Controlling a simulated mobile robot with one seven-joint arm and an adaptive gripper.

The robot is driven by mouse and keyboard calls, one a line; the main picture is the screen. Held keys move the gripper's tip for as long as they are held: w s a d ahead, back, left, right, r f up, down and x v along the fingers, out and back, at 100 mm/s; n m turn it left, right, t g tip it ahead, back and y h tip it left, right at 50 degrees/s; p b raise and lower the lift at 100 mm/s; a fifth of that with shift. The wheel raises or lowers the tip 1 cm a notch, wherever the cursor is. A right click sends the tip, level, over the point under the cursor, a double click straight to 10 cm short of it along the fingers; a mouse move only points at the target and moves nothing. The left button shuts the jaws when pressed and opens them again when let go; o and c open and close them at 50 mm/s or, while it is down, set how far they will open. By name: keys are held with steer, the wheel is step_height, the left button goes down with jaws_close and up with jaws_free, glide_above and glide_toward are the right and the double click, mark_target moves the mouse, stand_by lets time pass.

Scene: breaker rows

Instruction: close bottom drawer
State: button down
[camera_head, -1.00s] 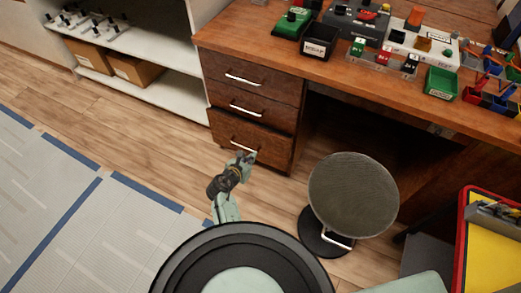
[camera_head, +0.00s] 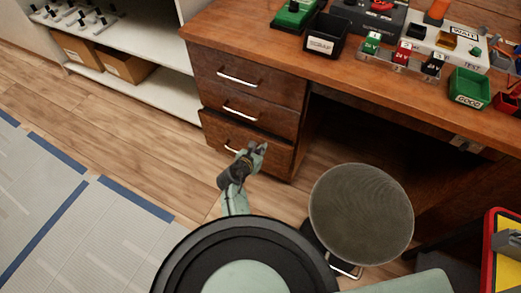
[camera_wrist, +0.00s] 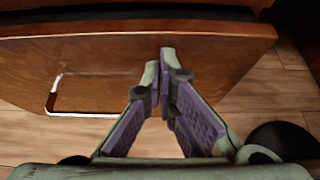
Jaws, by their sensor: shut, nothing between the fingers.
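The bottom drawer (camera_head: 220,131) of the wooden desk is slightly open, its front standing out past the two drawers above. In the wrist view, the drawer front (camera_wrist: 220,62) fills the upper part, with a dark gap behind its top edge. Its metal handle (camera_wrist: 52,97) is to the left of my fingers. My gripper (camera_head: 262,147) is shut and empty in front of the drawer's right half. In the wrist view my fingertips (camera_wrist: 167,52) overlap the drawer front, to the right of the handle. I cannot tell whether they touch it.
A round stool (camera_head: 362,213) stands right of my arm, near the desk's open leg space. A white shelf (camera_head: 150,98) with cardboard boxes is at the left. The desktop (camera_head: 235,38) holds bins and devices. Wooden floor (camera_head: 110,140) is clear at the left.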

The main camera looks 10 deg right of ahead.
mark_target(265, 141)
steer(key=w+d, duration=0.1)
steer(key=w+d+p, duration=0.1)
steer(key=w, duration=0.1)
steer(key=shift+w+d+r, duration=0.1)
steer(key=shift+w+d, duration=0.05)
steer(key=shift+d, duration=0.05)
steer(key=shift+r, duration=0.1)
stand_by(0.4)
